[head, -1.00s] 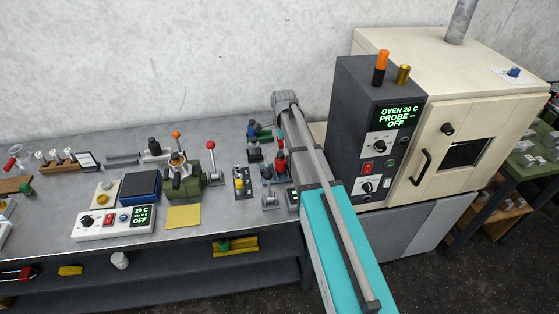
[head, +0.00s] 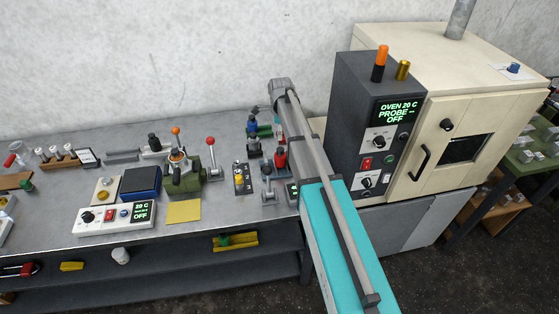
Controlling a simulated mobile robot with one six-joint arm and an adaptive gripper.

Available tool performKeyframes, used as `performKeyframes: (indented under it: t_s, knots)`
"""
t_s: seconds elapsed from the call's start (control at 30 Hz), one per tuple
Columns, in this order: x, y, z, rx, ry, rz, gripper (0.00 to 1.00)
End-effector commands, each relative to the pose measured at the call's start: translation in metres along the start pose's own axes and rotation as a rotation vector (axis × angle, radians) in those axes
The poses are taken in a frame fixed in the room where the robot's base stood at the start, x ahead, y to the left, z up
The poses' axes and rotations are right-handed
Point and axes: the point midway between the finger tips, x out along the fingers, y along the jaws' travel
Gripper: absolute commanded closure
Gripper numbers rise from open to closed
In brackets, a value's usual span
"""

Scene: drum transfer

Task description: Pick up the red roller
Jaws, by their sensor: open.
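A red upright piece (head: 280,157) with a dark top stands on the bench just left of my arm in the head view. It may be the red roller, but it is too small to tell. Another red piece with dark parts (head: 22,269) lies on the lower shelf at the far left. My arm reaches from the bottom right up over the bench's right end, close beside the upright red piece. My gripper cannot be made out; its end of the arm seems hidden behind the links.
Blue and dark fittings (head: 253,124) crowd the bench near the arm. A green press (head: 187,178), a red-knobbed lever (head: 212,160) and a white control box (head: 112,219) stand further left. The oven control cabinet (head: 365,130) rises close on the right. The bench's front strip is mostly clear.

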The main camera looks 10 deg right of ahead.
Motion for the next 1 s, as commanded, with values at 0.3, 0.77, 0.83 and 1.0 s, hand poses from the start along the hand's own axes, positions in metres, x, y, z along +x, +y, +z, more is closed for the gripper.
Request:
performKeyframes:
  t_s: [0.3, 0.77, 0.83, 1.0]
  knots:
    - [0.028, 0.000, 0.001, -0.001, 0.000, 0.000, 0.00]
    - [0.064, 0.000, 0.001, -0.002, 0.000, 0.000, 0.00]
    - [0.069, 0.000, 0.001, -0.002, 0.000, 0.000, 0.00]
    - [0.077, 0.000, 0.001, -0.002, 0.000, 0.000, 0.00]
